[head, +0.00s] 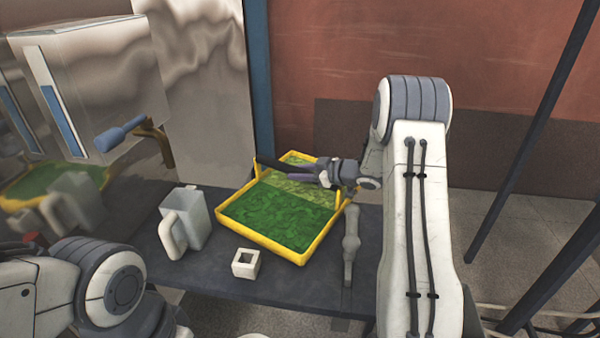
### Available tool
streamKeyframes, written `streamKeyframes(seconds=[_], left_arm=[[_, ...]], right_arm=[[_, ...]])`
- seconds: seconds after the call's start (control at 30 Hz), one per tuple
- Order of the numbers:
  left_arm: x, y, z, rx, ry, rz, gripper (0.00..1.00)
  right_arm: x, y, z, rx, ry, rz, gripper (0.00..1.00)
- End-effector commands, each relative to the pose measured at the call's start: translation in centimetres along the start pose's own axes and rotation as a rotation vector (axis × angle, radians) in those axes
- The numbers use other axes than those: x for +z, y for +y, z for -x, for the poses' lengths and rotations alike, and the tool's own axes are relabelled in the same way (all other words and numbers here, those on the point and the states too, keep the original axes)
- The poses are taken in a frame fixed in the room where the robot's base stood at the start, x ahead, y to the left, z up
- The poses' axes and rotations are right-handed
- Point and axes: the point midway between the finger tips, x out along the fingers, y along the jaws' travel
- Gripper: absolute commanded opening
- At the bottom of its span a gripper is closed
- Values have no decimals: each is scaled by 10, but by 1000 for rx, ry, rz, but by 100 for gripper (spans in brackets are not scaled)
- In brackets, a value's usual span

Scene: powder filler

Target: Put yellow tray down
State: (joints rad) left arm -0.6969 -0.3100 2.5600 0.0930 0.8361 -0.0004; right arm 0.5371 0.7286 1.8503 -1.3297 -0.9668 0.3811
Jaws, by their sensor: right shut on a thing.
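The yellow tray (304,258) holds green leafy stuff in its wide bed. It looks level and is over the dark table (215,272), right of its middle. I cannot tell whether its underside touches the table. Upright yellow posts stand at its left and right sides. My right gripper (276,170) reaches in from the right, above the tray's far half, and is shut on the tray. Its fingers and wrist hide part of the tray's top and the exact grip. My left arm shows at the lower left, but its gripper is not visible.
A white jug (190,220) stands left of the tray. A small white hollow block (246,263) sits just in front of it. A grey tool-like item (351,240) lies right of the tray. A shiny metal machine (100,60) with a blue-gripped lever (118,133) stands at the left.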

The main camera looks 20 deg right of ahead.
Motion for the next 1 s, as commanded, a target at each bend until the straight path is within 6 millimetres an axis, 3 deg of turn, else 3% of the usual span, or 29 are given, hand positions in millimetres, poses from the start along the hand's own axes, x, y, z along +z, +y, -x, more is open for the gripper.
streamKeyframes(seconds=[0.07, 0.1, 0.13, 0.17, 0.57, 1.0], left_arm=[[0, 0, -1, 0, 0, 0, 67], [0, 0, -1, 0, 0, 0, 67], [0, 0, -1, 0, 0, 0, 67], [0, 0, -1, 0, 0, 0, 67], [0, 0, 0, 0, 0, 0, 67], [0, 0, -6, 0, 0, 0, 67]], right_arm=[[0, 1, -1, 2, 6, 2, 0], [2, 0, -1, 0, 0, 0, 52], [2, 0, -1, 0, 0, 0, 64], [2, 0, -1, 0, 0, 0, 67], [-1, 1, 4, 2, 0, -1, 67], [0, 1, 91, 5, -1, -1, 67]])
